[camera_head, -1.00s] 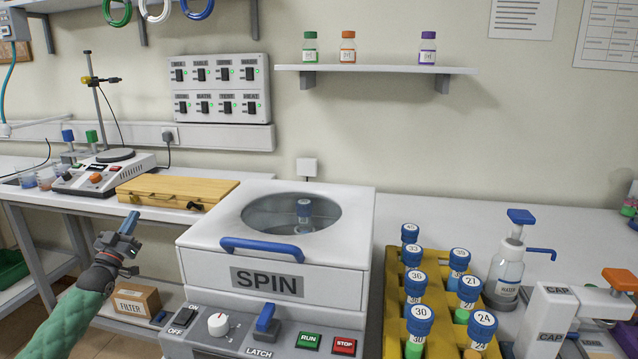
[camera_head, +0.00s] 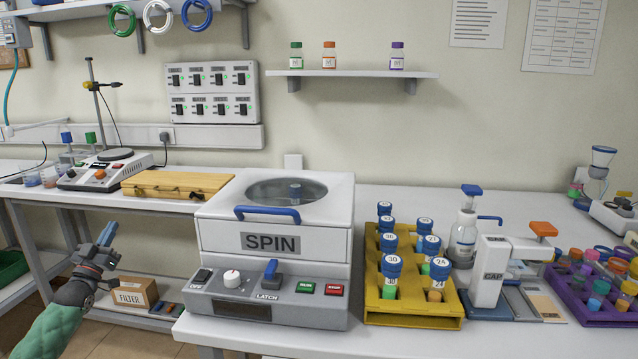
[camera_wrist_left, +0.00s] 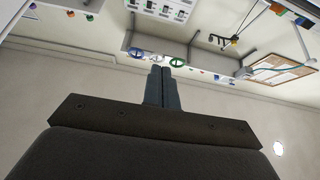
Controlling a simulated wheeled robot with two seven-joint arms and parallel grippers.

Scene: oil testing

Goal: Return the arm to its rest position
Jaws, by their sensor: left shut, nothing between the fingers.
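My left gripper (camera_head: 102,241) is at the lower left of the head view, in the air in front of the bench, left of the spin machine. Its two dark fingers are shut together with nothing between them, and it touches nothing. In the left wrist view the closed fingers (camera_wrist_left: 162,88) point at the wall, with the coloured rings beyond them. The green-sleeved left arm comes up from the bottom left corner. My right gripper does not show.
The spin machine (camera_head: 274,245) stands on the bench right of the gripper. A yellow rack (camera_head: 412,314) of blue-capped tubes and a purple rack (camera_head: 600,318) stand farther right. A FILTER box (camera_head: 134,292) sits on the low shelf behind the gripper. The floor around the arm looks clear.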

